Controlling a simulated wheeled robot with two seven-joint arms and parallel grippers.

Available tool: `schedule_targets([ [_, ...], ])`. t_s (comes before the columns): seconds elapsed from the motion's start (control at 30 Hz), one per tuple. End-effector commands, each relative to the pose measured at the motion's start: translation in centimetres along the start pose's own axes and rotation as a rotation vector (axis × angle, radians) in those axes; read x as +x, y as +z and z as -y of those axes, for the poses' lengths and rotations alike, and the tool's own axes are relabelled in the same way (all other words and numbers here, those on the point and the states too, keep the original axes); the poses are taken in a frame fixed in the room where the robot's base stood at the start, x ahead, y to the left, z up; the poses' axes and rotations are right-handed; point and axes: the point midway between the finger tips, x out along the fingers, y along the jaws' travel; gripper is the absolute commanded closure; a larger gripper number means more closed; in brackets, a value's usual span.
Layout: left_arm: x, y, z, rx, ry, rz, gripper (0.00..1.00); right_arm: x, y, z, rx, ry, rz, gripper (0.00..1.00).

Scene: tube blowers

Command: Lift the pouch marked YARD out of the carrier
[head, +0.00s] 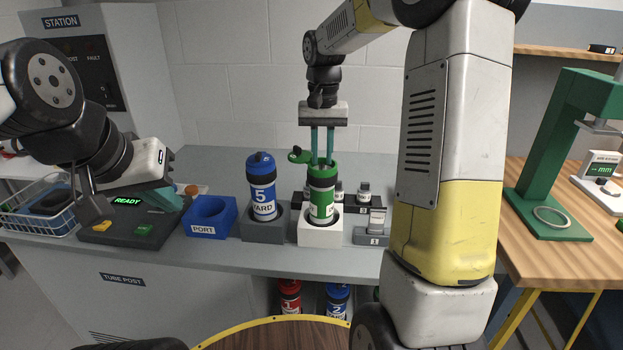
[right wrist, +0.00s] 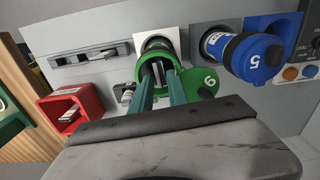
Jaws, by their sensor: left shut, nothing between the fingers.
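A green carrier (head: 322,195) stands upright in a white holder (head: 320,228), its lid open to the side. The lid (right wrist: 204,82) shows a 6 or 9 in the right wrist view. My right gripper (head: 322,162) points down with its fingertips inside the carrier's mouth (right wrist: 157,70). Its fingers are parted; something pale shows between them, but I cannot tell whether they grip it. No pouch is clearly visible. A blue carrier (head: 262,190), marked 5 and YARD, stands closed in a grey holder. My left gripper (head: 166,198) is shut and empty above the control panel at left.
The dark panel (head: 115,236) has a READY display and coloured buttons. A blue PORT box (head: 209,217) sits between it and the blue carrier. A wire basket (head: 35,215) is at far left.

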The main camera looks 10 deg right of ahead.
Motion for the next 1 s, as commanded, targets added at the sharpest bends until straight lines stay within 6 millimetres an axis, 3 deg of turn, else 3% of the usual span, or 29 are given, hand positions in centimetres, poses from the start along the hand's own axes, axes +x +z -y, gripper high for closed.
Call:
schedule_targets([
  [0.13,0.0,0.0,0.0,0.000,0.000,0.000,1.00,1.7,0.1,0.0,0.000,0.000,0.001,0.80],
  [0.4,0.0,0.0,0.0,0.000,0.000,0.000,1.00,2.0,0.0,0.0,0.000,0.000,-0.002,0.80],
  [0.5,0.0,0.0,0.0,0.000,0.000,0.000,1.00,2.0,0.0,0.0,0.000,0.000,-0.002,1.00],
  [1.0,0.0,0.0,0.0,0.000,0.000,0.000,1.00,1.9,0.0,0.0,0.000,0.000,-0.002,1.00],
])
